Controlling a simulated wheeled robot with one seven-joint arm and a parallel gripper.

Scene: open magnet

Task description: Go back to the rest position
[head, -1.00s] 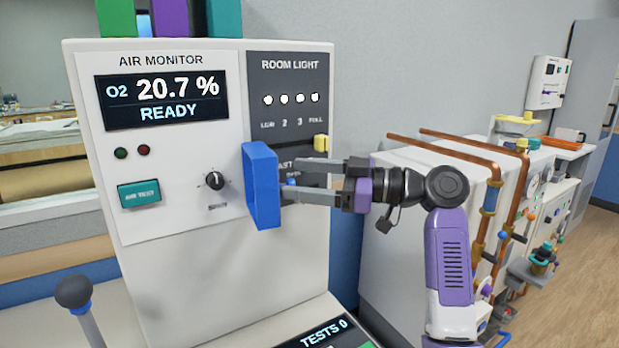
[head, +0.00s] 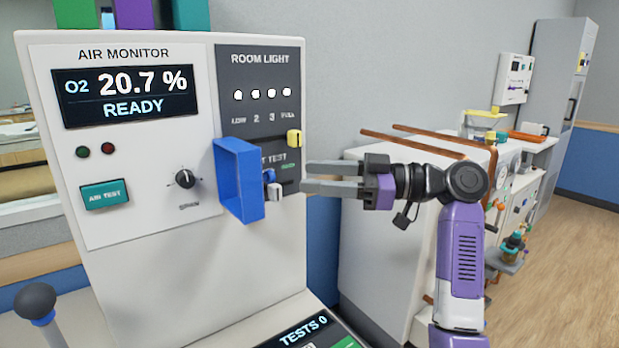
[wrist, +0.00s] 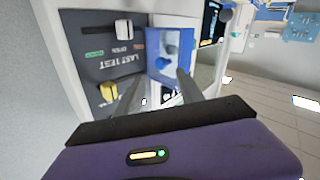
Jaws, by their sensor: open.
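My gripper (head: 335,179) is open and empty in the head view, its grey fingers pointing left toward the console. It is apart from the blue open cover (head: 241,181), to the right of it. The cover stands out from the panel beside a small blue knob and a light-coloured lever (head: 274,191). In the wrist view my gripper's fingers (wrist: 158,92) are spread with nothing between them, and the blue cover (wrist: 168,58) shows beyond them. The rest position itself is not marked in either view.
The air monitor panel (head: 130,225) reads 20.7 % and READY. A yellow slider (head: 294,138) sits on the room light panel's right edge. A white cabinet (head: 385,250) with copper pipes (head: 420,143) stands behind my arm. Open floor (head: 575,255) lies at the right.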

